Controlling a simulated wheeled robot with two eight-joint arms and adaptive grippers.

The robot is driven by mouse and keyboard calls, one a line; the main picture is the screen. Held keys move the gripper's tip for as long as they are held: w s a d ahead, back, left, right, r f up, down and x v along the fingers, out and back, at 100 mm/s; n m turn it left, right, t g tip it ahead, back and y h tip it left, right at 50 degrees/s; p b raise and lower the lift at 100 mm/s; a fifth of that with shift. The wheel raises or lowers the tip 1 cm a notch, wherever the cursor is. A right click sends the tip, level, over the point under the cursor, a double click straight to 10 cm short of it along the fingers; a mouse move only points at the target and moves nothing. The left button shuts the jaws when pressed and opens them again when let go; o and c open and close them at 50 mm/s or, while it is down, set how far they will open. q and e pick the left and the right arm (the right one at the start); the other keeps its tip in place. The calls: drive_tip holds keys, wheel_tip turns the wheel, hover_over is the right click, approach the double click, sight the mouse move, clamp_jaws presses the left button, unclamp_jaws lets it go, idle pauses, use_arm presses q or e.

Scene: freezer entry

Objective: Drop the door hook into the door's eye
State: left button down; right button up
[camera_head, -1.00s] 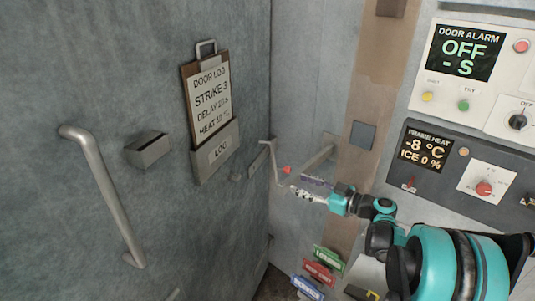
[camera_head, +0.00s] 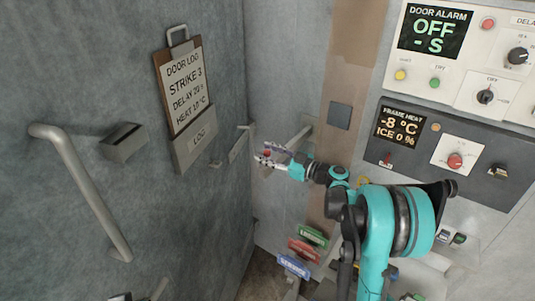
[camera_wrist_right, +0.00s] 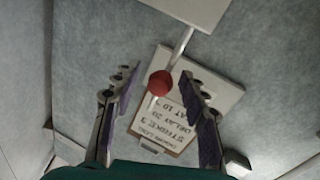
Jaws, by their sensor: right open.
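The door hook (camera_head: 252,137) is a thin pale rod with a red knob (camera_head: 267,153), by the corner where the grey door meets the wall. A pale plate (camera_head: 238,145) is on the door edge beside it; I cannot make out the eye's opening. My right gripper (camera_head: 265,160) is open at the knob. In the right wrist view the red knob (camera_wrist_right: 160,84) and its rod (camera_wrist_right: 181,47) show between the two spread fingers (camera_wrist_right: 160,105), with a visible gap on both sides. The gripper partly hides the hook's lower part in the head view. My left gripper is not seen.
A door handle (camera_head: 85,190), a dark box (camera_head: 121,142) and a log clipboard (camera_head: 184,85) are on the door. Control panels (camera_head: 437,150) are at the right, and coloured tags (camera_head: 304,250) hang below.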

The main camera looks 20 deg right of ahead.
clamp_jaws()
